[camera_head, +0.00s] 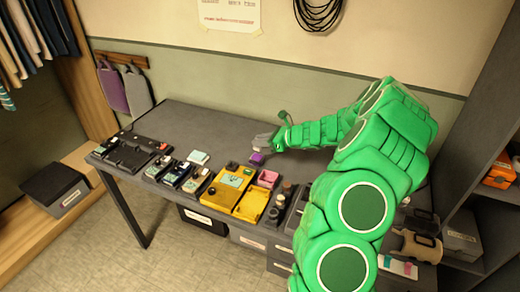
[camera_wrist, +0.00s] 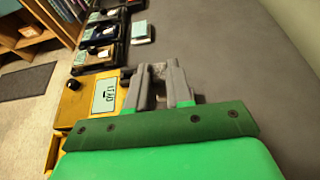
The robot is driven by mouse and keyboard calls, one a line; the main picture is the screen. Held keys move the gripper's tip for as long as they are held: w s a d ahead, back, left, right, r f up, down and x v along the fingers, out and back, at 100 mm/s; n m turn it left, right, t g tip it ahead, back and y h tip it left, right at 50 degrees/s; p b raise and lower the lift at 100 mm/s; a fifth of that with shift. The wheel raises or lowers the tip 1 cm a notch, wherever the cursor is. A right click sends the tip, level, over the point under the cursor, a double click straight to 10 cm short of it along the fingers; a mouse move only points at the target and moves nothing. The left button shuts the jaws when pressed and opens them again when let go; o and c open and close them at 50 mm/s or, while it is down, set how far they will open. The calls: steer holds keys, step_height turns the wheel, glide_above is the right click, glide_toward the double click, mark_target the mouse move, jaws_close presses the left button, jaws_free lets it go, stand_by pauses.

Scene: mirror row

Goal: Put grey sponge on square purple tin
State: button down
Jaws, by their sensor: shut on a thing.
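My gripper (camera_head: 262,143) is over the back half of the table, its fingers pointing left. In the wrist view its two grey fingers (camera_wrist: 157,80) are shut on a small grey thing (camera_wrist: 158,69), which looks like the grey sponge; the fingers hide much of it. A small purple tin (camera_head: 257,158) sits on the table just below and in front of my gripper in the head view. I cannot make out a gap between the held thing and the tin. The purple tin does not show in the wrist view.
A yellow box with a pale label (camera_head: 230,182), another yellow tray (camera_head: 251,205) and a pink tin (camera_head: 267,179) stand along the front edge. Several small dark boxes are left of them. The table (camera_head: 205,125) is clear at the back left.

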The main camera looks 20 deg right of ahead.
steer(key=shift+w+d+f, duration=0.15)
steer(key=shift+w+f, duration=0.45)
steer(key=shift+f, duration=0.15)
steer(key=shift+w+d+f, duration=0.1)
steer(key=shift+w+f, duration=0.5)
steer(key=shift+f, duration=1.6)
steer(key=shift+f, duration=0.15)
steer(key=c, duration=1)
jaws_free()
